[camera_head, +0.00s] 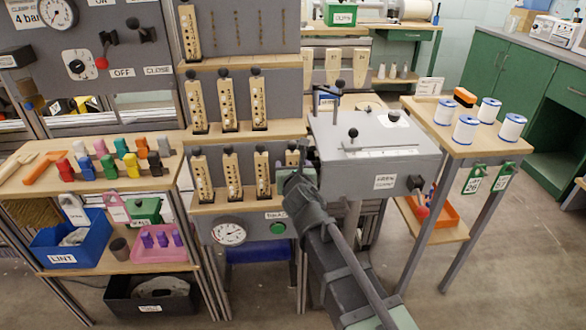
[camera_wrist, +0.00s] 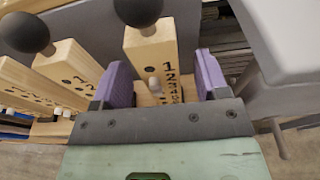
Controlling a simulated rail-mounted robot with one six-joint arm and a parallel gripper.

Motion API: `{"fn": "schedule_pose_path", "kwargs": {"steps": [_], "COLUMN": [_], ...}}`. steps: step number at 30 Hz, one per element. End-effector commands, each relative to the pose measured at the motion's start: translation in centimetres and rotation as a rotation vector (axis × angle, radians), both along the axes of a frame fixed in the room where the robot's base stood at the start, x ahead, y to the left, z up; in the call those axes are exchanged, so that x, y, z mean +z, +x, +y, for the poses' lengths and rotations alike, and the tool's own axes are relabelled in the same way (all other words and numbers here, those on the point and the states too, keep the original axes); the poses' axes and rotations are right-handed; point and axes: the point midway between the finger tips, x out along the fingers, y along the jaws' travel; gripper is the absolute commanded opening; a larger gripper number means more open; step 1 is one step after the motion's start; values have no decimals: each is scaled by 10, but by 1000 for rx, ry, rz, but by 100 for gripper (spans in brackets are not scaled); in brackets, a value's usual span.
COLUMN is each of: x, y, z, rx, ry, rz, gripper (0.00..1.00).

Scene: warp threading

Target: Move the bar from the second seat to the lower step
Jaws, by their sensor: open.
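The pale wooden bars have dark holes, numbers and black knobs. One bar (camera_head: 188,32) stands at the top left of the rack, three, including this middle bar (camera_head: 227,101), stand on the middle step (camera_head: 215,136), and several, including this left bar (camera_head: 203,178), stand on the lower step (camera_head: 222,203). My gripper (camera_head: 291,172) is at the right end of the lower row, partly hiding the rightmost bar (camera_head: 292,157). In the wrist view my purple-fingered gripper (camera_wrist: 163,80) is open, its fingers on either side of a numbered bar (camera_wrist: 150,48). Which seat is second is not clear.
A grey box-shaped machine (camera_head: 370,150) with levers stands close to the right of my gripper. A wooden stand (camera_head: 460,140) with white spools is further right. A gauge (camera_head: 229,233) and green button (camera_head: 278,228) sit below the rack. Neighbouring bars (camera_wrist: 75,75) are left of my fingers.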

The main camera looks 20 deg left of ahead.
Motion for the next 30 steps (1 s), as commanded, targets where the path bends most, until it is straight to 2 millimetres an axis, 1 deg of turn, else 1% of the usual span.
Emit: {"fn": "schedule_pose_path", "kwargs": {"steps": [2,5,12,15,19,26,29,30], "x": [2,6,19,21,22,21,19,14], "y": [-5,-20,-75,-90,-97,-97,-96,-95], "z": [-2,-9,-34,-40,-43,-42,-46,-52], "rx": [0,0,1,1,0,-2,-49,-108], "ry": [-1,0,-1,0,0,8,109,199], "rz": [0,0,0,0,0,4,64,130], "gripper": [68,68,68,68,68,68,68,68]}}
